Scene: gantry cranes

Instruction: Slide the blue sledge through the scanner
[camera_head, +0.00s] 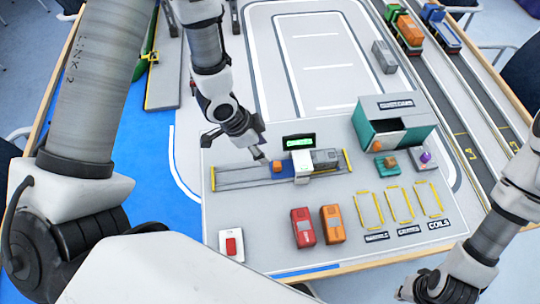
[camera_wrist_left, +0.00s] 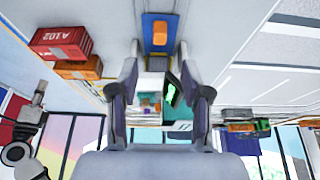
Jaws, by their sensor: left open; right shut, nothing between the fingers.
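The blue sledge (camera_head: 286,170) with an orange block (camera_head: 277,166) at its left end sits on the grey rail track (camera_head: 232,178). Its right part is at the white scanner (camera_head: 302,162), which has a green-lit display (camera_head: 299,141). My left gripper (camera_head: 265,160) is open, just left of the orange block. In the left wrist view the orange block (camera_wrist_left: 159,33) on the blue sledge (camera_wrist_left: 148,20) appears between and just beyond the open fingertips (camera_wrist_left: 159,50); I cannot tell if they touch. My right gripper (camera_head: 410,290) is shut and empty at the front right.
A teal shed (camera_head: 392,125) is behind right. A red button box (camera_head: 231,244) stands front left.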

